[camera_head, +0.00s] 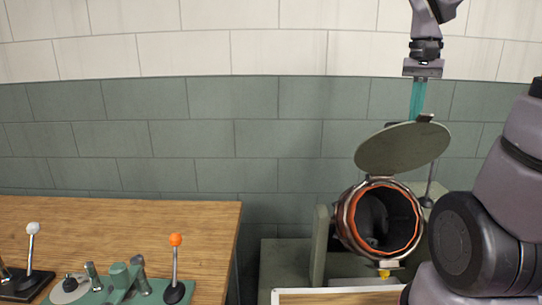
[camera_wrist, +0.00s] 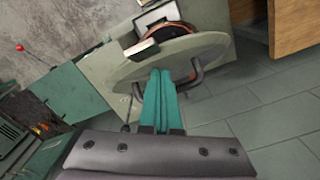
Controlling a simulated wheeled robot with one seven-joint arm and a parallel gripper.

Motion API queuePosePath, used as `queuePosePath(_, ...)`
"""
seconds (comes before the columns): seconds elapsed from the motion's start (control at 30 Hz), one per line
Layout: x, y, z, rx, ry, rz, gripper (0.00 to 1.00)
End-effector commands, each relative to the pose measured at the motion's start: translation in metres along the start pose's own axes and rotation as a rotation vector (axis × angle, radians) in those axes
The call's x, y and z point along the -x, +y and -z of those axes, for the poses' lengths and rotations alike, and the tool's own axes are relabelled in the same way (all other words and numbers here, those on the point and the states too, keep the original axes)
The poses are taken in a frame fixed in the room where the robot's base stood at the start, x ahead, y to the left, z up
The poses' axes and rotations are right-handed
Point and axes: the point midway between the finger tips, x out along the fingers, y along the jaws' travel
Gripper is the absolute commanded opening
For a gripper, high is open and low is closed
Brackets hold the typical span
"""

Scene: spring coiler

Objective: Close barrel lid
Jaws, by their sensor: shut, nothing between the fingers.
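The barrel (camera_head: 384,222) is a dark drum with an orange-lined open mouth facing me, at the right in the head view. Its round grey-green lid (camera_head: 400,148) is hinged above the mouth and stands raised, tilted. My gripper (camera_head: 417,105) is above and behind the lid, fingers pointing down, shut and empty. In the wrist view my teal fingers (camera_wrist: 168,80) lie together over the lid's outer face (camera_wrist: 130,75), close to its bent handle (camera_wrist: 196,75). I cannot tell whether they touch it. A bit of the orange rim (camera_wrist: 205,22) shows behind the lid.
A wooden table (camera_head: 110,215) at left carries an orange-knobbed lever (camera_head: 175,262), a white-knobbed lever (camera_head: 32,250) and a green device (camera_head: 120,285). A green upright plate (camera_head: 319,245) stands left of the barrel. A tiled wall is behind. Grey floor (camera_wrist: 270,120) is clear at right in the wrist view.

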Motion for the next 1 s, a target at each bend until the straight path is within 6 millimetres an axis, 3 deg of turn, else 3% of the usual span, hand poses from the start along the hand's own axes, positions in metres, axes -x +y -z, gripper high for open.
queuePosePath(0.4, -0.001, 0.003, -0.004, 0.0, 0.0, 0.0, 0.0)
queuePosePath(1.0, -0.017, 0.025, -0.042, -0.001, 0.0, 0.0, 0.0)
